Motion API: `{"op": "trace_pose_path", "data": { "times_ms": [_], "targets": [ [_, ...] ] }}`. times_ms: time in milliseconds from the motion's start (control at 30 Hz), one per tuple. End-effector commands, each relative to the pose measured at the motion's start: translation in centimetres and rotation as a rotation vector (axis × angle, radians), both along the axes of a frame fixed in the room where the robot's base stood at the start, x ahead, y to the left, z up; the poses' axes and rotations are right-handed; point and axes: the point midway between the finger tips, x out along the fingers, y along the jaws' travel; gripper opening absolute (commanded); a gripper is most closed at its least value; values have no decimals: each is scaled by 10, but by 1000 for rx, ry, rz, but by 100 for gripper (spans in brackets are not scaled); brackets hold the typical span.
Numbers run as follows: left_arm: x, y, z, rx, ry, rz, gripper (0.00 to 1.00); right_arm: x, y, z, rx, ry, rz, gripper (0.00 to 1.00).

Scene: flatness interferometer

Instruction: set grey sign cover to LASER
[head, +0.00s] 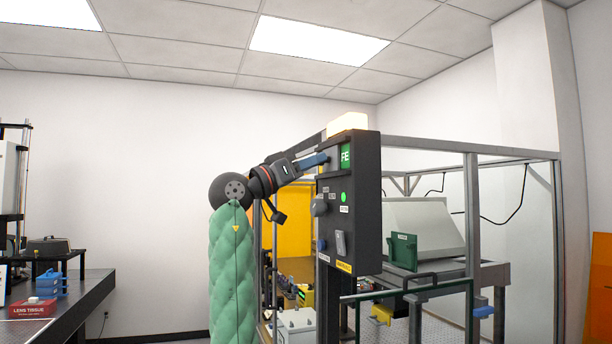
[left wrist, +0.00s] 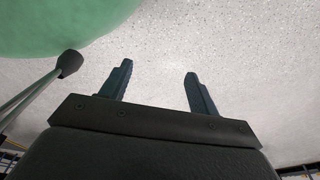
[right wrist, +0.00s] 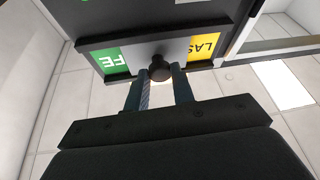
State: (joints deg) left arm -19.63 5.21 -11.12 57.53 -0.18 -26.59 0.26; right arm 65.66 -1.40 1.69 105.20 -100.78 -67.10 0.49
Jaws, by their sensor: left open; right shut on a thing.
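The sign sits at the top of a dark control box (head: 356,262). In the right wrist view its lettering is upside down: a green panel reading "FE" (right wrist: 112,61) on the left, a yellow panel reading "LAS" (right wrist: 206,46) on the right. The grey sign cover (right wrist: 178,50) lies between them, hiding part of each. My right gripper (right wrist: 159,74) is shut on the cover's dark knob (right wrist: 158,66). In the head view the right gripper (head: 325,159) hides most of the cover; green "FE" (head: 345,157) shows beside it. My left gripper (left wrist: 158,76) is open and empty above a speckled floor.
A lit lamp (head: 347,122) tops the box. The box face carries a green light (head: 343,196) and several switches. A metal frame (head: 470,200) stands behind, right. A dark bench (head: 85,300) with a lens tissue box (head: 33,308) is at left.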

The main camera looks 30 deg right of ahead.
Motion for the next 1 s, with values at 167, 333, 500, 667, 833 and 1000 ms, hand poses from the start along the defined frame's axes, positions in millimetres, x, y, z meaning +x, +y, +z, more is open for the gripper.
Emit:
{"op": "trace_pose_path", "data": {
  "times_ms": [167, 333, 500, 667, 833, 1000],
  "targets": [
    [22, -11, 12, -7, -1, 5, 61, -22, 5, -3, 0, -4, 2, 0],
    [35, -19, 27, -12, 5, 9, 61, -37, 9, -2, -1, -2, 2, 0],
    [40, -22, 36, -14, 10, 10, 61, -45, 11, 0, -1, -1, 1, 0],
    [41, -22, 37, -14, 11, 11, 61, -46, 11, 0, 0, -1, 0, 0],
    [41, -22, 37, -14, 11, 11, 61, -46, 11, -1, 1, -1, -1, 26],
    [41, -22, 37, -14, 10, 11, 61, -45, 11, 0, 0, -1, 0, 46]
  ]
}}
